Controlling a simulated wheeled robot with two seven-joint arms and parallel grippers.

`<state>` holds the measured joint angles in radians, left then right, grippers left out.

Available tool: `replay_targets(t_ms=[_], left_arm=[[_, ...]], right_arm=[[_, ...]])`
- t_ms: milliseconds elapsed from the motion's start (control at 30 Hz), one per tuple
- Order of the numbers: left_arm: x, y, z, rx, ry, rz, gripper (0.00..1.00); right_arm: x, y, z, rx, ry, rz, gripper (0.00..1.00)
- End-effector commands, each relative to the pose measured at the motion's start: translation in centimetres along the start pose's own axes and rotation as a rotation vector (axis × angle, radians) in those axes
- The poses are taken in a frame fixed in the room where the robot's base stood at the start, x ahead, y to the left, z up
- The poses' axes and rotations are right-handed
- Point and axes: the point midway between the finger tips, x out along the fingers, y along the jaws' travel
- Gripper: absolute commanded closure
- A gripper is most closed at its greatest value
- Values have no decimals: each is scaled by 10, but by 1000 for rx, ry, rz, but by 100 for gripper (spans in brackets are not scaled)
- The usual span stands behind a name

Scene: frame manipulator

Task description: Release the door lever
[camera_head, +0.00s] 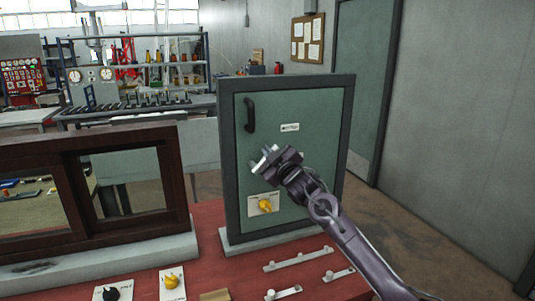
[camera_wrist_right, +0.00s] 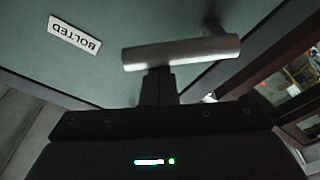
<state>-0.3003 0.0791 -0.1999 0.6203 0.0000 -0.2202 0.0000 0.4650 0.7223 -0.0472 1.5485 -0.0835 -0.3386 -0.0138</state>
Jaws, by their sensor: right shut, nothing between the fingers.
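The green door (camera_head: 312,165) sits upright in a dark frame on the red table. A silver lever (camera_head: 257,163) stands out from its face and is partly hidden by my right gripper (camera_head: 276,158). In the right wrist view the lever (camera_wrist_right: 185,52) is a round bar on a short stem from the door. The shut, dark fingers (camera_wrist_right: 158,86) of my right gripper end right at the bar, with nothing gripped; whether they touch it I cannot tell. A white label (camera_wrist_right: 75,35) on the door reads "BOLTED". My left gripper is not in view.
A black handle (camera_head: 250,115) is at the door's upper left, and a yellow knob (camera_head: 265,205) is low on it. A brown window frame (camera_head: 180,185) stands to the left. Metal latches (camera_head: 298,259), a black knob (camera_head: 112,293) and another yellow knob (camera_head: 172,281) are on the red table.

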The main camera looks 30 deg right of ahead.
Motion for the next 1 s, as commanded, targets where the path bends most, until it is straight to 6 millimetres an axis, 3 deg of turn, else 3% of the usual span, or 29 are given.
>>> replay_targets(t_ms=[467,1000], left_arm=[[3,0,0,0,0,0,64],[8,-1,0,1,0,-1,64]], right_arm=[[-1,1,9,106,-5,15,100],[-5,2,35,506,-3,71,100]])
